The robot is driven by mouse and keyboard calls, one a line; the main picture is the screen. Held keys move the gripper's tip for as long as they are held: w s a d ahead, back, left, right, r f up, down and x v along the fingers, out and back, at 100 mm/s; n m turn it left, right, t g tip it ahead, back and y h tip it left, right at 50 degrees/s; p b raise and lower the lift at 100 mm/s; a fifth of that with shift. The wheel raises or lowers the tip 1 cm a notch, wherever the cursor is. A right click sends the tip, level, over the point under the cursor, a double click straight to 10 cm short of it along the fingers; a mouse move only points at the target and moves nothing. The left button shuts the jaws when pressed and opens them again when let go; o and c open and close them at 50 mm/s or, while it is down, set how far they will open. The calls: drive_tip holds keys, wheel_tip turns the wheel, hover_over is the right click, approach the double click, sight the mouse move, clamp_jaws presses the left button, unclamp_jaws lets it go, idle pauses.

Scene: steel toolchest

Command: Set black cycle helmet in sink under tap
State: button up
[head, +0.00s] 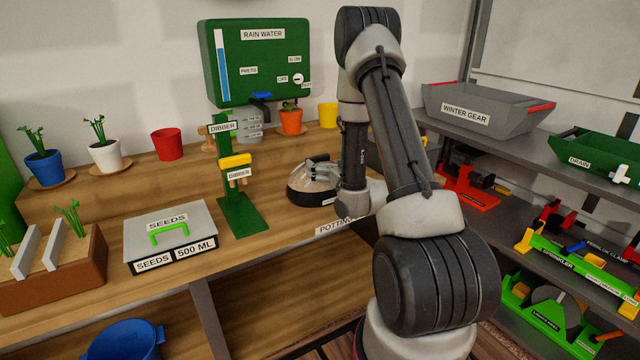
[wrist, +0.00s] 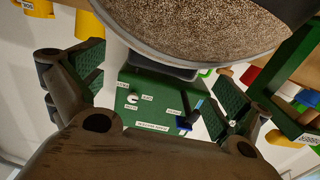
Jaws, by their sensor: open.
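No cycle helmet and no sink can be made out. A blue tap (head: 261,96) sticks out below the green RAIN WATER tank (head: 262,58); both also show upside down in the wrist view, the tap (wrist: 184,123) and the tank front (wrist: 140,112). A grey jug-like vessel (head: 249,131) stands under the tap. My gripper (head: 320,166) is over the bench and points toward the back; in the wrist view its fingers (wrist: 180,78) are spread, with nothing between them. A round black vessel (head: 310,190) with a pale rim sits close below it; brown grains (wrist: 205,25) fill it.
A green dibber stand (head: 236,190) stands left of the vessel. The SEEDS box (head: 170,234) and several pots, such as the red pot (head: 167,144), are farther left. The WINTER GEAR bin (head: 487,104) and the green DRAIN tray (head: 600,154) are on shelves at right.

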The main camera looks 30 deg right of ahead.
sight(319, 158)
drive_tip(key=w, duration=0.4)
drive_tip(key=shift+w+a+r, duration=0.2)
drive_tip(key=shift+w+a, duration=0.05)
drive_tip(key=shift+w, duration=0.15)
drive_tip(key=shift+c, duration=0.2)
drive_tip(key=c, duration=1.7)
